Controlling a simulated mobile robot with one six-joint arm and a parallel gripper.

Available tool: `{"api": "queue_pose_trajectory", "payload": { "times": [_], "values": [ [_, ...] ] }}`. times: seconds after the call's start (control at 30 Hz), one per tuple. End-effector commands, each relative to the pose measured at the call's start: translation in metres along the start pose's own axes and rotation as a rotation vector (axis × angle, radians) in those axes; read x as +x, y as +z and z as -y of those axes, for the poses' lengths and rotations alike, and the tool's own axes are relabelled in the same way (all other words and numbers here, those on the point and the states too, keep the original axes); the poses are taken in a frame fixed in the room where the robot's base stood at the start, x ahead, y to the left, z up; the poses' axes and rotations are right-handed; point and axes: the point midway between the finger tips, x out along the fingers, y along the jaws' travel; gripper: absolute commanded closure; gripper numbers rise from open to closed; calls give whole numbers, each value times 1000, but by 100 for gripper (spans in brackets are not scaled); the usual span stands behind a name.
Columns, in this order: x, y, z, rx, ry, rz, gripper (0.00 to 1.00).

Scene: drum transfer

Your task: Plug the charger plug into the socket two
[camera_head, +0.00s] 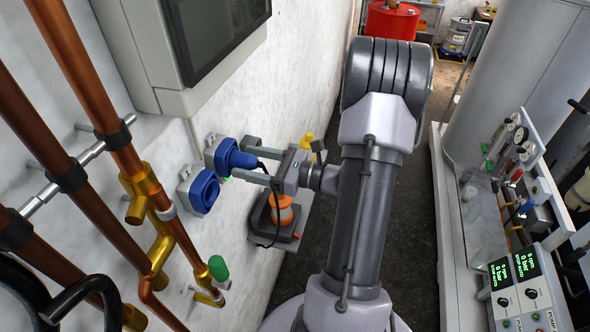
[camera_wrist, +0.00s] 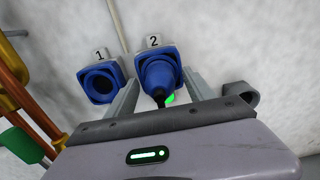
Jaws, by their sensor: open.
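The blue charger plug (camera_head: 238,160) sits in socket two (camera_head: 214,152), the wall socket farther from the camera. In the wrist view the plug (camera_wrist: 160,75) points into the socket marked 2 (camera_wrist: 153,50), its black cable trailing back towards my gripper. The plug's front end is hidden inside the socket. Socket one (camera_head: 203,192) is empty and shows a dark opening in the wrist view (camera_wrist: 99,84). My gripper (camera_wrist: 162,79) is open, with one finger on each side of the plug and visible gaps between. It also shows in the head view (camera_head: 245,160), facing the wall.
A grey shelf (camera_head: 259,240) with an orange object (camera_head: 281,211) lies below my gripper. Copper pipes (camera_head: 95,95) run along the wall at left. A grey wall cabinet (camera_head: 145,50) hangs above the sockets. A bench with gauges (camera_head: 515,135) stands at right.

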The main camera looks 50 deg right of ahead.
Motion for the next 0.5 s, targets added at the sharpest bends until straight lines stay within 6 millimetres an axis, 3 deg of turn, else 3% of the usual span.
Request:
{"api": "queue_pose_trajectory", "payload": {
  "times": [0.3,0.5],
  "values": [
    [-96,-4,1,-2,-8,-1,38],
    [-145,-2,1,-2,-5,-1,38]
  ]
}}
